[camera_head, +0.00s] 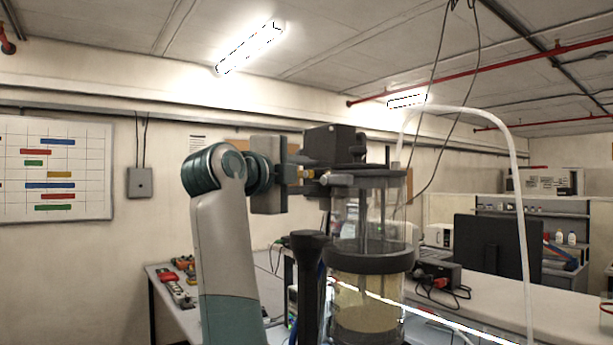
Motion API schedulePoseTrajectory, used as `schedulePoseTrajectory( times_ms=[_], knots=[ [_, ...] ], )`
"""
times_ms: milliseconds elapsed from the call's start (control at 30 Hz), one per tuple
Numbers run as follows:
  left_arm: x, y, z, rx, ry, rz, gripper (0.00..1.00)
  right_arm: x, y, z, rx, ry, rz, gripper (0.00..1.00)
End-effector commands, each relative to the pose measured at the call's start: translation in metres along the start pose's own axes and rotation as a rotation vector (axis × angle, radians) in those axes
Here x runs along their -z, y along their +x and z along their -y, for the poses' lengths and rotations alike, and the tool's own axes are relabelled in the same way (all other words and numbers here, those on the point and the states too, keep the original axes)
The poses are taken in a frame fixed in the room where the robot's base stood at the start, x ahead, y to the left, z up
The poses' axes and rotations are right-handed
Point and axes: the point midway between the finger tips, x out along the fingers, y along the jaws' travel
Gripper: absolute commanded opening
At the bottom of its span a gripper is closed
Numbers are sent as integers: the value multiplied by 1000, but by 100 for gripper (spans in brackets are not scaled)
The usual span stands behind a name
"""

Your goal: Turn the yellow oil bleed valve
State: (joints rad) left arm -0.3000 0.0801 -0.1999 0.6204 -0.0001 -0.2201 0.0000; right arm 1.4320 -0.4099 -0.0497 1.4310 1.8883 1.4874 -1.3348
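The sealed cylinder (367,220) is a clear upright vessel with dark bands and yellowish liquid in its lower part. A small yellow part, which looks like the oil bleed valve (307,174), sticks out at the left of its dark top. My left gripper (300,176) comes in from the left, level with the valve, its dark fingers pointing right at it. The fingertips overlap the valve and the top fittings in this view, so I cannot tell whether they touch or grip it. My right gripper is not in view.
A dark post (308,280) stands just left of the cylinder. A white hose (520,200) arches from the top to the right. A bench with tools (180,285) is behind at left. A dark monitor (492,245) stands on a worktop at right.

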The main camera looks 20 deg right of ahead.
Motion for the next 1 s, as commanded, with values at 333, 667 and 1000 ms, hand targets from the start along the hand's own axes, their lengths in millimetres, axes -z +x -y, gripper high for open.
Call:
schedulePoseTrajectory(
  times_ms=[333,667,1000],
  knots=[
    [0,3,0,0,0,0,31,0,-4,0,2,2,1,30],
    [-2,24,0,0,0,0,31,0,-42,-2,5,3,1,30],
    [-5,51,-1,0,0,0,31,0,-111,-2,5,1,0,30]
  ],
)
